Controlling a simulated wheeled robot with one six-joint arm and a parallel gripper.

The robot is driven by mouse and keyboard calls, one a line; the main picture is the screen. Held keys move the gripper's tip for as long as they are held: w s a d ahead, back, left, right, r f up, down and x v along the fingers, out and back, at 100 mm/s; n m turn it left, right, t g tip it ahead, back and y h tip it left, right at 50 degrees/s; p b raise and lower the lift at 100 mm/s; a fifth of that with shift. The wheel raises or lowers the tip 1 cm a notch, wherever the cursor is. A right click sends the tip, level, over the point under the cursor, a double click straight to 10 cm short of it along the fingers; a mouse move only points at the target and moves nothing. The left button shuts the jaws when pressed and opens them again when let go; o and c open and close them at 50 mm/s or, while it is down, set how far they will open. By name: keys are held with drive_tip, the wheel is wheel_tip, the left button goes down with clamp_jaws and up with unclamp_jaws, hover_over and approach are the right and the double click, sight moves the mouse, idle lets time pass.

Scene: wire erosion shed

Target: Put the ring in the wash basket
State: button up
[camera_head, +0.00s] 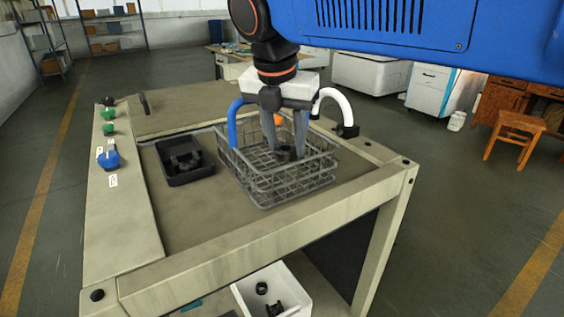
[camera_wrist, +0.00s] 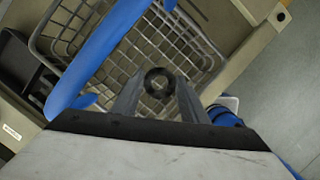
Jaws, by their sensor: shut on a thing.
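The wash basket (camera_head: 275,188) is a grey wire basket standing on the bench top. It also shows in the wrist view (camera_wrist: 70,35). My gripper (camera_head: 287,150) points down inside the basket's outline. In the wrist view my gripper (camera_wrist: 159,88) is shut on the ring (camera_wrist: 158,71), a small dark round ring held at the fingertips. In the head view the ring (camera_head: 286,153) is a dark spot between the fingertips, within the basket's walls. I cannot tell whether it touches the basket floor.
A black tray (camera_head: 185,178) with dark parts stands left of the basket. A blue hose (camera_head: 232,122) and a white hose (camera_head: 333,95) curve beside my gripper. A white bin (camera_head: 245,290) with dark parts sits below the bench. The bench top in front is clear.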

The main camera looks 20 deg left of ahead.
drive_tip(key=shift+f, duration=2.85)
drive_tip(key=o, duration=0.9)
drive_tip(key=shift+f, duration=0.1)
drive_tip(key=shift+o, duration=0.2)
drive_tip(key=v, duration=1.2)
drive_tip(key=shift+d, duration=0.15)
